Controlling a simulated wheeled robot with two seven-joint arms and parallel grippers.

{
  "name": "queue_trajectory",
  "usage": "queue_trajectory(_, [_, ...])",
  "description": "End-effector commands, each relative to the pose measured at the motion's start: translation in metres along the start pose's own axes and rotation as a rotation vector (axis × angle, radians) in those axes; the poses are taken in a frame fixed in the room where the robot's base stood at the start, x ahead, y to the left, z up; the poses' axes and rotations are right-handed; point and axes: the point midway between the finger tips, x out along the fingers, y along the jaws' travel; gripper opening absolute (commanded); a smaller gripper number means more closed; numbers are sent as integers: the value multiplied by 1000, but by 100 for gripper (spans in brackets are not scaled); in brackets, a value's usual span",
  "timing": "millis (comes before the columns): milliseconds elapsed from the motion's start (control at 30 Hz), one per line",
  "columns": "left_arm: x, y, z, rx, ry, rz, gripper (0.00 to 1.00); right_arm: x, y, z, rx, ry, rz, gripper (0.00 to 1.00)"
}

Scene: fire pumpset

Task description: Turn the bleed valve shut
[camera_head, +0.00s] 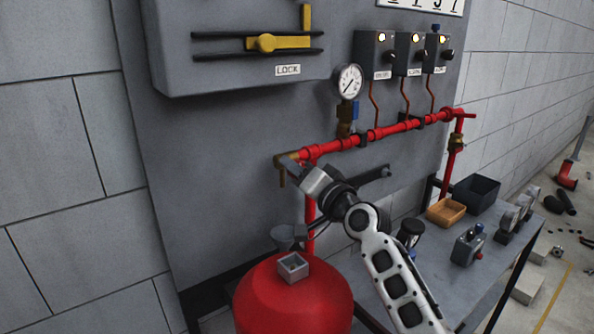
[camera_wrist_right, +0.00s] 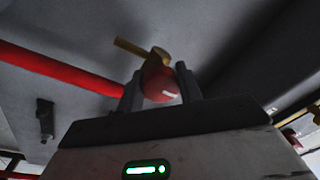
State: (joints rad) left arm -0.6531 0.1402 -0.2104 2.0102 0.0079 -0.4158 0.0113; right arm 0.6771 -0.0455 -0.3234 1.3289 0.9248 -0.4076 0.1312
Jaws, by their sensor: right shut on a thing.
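The bleed valve (camera_head: 284,163) is a brass fitting with a downturned spout at the left end of the red pipe in the head view. My right gripper (camera_head: 304,174) is at it, partly covering it. In the right wrist view, the fingers of my right gripper (camera_wrist_right: 161,88) are shut on a red rounded part of the bleed valve (camera_wrist_right: 159,80), one finger on each side. A brass piece sticks out to the upper left behind it. How far the valve is turned cannot be told. My left gripper is not in view.
A red tank (camera_head: 293,303) with a small grey square cup (camera_head: 293,266) stands below the gripper. A gauge (camera_head: 348,81) rises from the red pipe (camera_head: 385,130).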

Motion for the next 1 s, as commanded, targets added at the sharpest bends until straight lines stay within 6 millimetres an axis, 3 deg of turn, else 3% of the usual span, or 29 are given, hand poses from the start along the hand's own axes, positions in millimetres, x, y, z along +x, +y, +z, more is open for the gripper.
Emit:
queue_trajectory(33, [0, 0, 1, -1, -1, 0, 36, 0, 2, 3, 5, -5, 2, 13])
queue_trajectory(67, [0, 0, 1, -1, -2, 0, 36, 0, 2, 3, 4, -5, 2, 38])
queue_trajectory(133, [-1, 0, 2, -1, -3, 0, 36, 0, 2, 3, 4, -5, 2, 57])
queue_trajectory(567, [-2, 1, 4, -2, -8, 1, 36, -10, 1, 1, -2, -1, 1, 57])
queue_trajectory(767, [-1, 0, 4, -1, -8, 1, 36, -47, 2, 2, -1, -1, 2, 57])
queue_trajectory(1000, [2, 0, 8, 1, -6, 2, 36, -106, 3, 2, -1, -2, 3, 57])
